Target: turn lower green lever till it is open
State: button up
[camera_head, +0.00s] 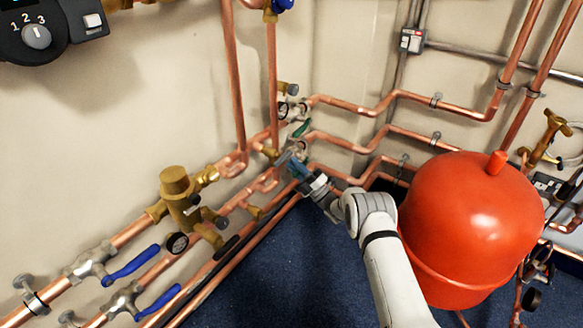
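A small green lever (302,128) sits on a valve on the copper pipes near the wall corner. My gripper (290,160) reaches into the pipework just below it, by the lower valve (299,147). The lower green lever cannot be clearly made out; my gripper covers that spot. The fingers are small and partly merged with the pipes, so I cannot tell their opening or whether they touch the lever.
A large red tank (470,225) stands to the right of my arm. Blue levers (131,265) and a brass valve (178,195) are on the left pipes. Copper pipes surround my gripper. Blue floor (290,270) is clear in front.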

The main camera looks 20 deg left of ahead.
jog(key=o, duration=0.4)
jog(key=shift+f, duration=0.1)
jog(key=shift+s, duration=0.15)
jog(key=p+v, duration=0.2)
jog(key=v, duration=0.6)
